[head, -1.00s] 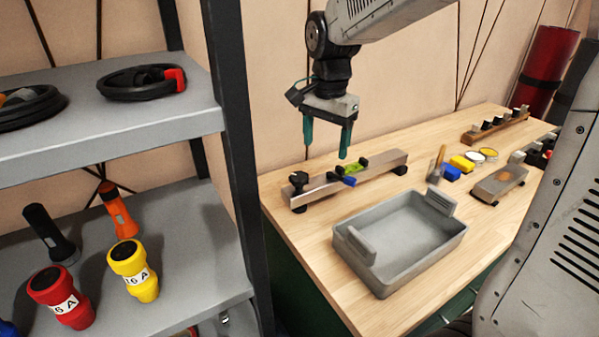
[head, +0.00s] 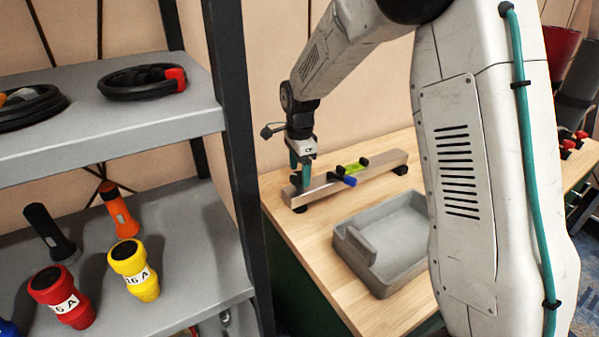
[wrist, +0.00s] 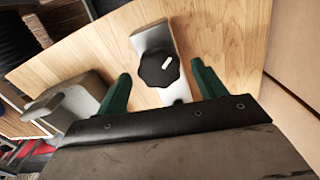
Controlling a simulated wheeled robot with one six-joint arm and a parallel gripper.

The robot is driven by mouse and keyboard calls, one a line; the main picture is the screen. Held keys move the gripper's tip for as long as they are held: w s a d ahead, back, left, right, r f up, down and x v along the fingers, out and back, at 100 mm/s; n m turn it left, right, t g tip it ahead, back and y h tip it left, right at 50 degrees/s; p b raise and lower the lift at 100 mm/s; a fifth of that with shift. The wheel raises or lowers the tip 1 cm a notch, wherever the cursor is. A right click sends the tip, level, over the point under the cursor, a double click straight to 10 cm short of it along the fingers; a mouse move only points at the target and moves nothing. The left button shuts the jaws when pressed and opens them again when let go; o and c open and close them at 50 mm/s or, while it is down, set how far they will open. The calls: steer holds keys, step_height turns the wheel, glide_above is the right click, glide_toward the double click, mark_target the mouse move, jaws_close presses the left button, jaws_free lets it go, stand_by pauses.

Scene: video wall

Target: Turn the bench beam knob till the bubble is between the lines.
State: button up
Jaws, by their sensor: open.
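The bench beam (head: 379,172) is a metal bar on dark feet along the back of the wooden bench. A yellow-green bubble vial (head: 350,169) sits on it between dark holders, with a blue part (head: 349,181) beside it. The bubble is too small to read. The black knob (wrist: 159,68), with a white mark on top, is at the beam's left end. In the head view my gripper (head: 302,178) is over that end and hides the knob. In the wrist view my gripper (wrist: 163,85) is open, its green fingers apart on either side of the knob; contact cannot be told.
A grey tray (head: 362,247) stands on the bench in front of the beam. A shelf post (head: 240,150) rises close to the bench's left edge, with torches and cables on the shelves. My arm hides the bench's right part.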

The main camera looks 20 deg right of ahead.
steer(key=shift+f, duration=0.55)
steer(key=c, duration=1)
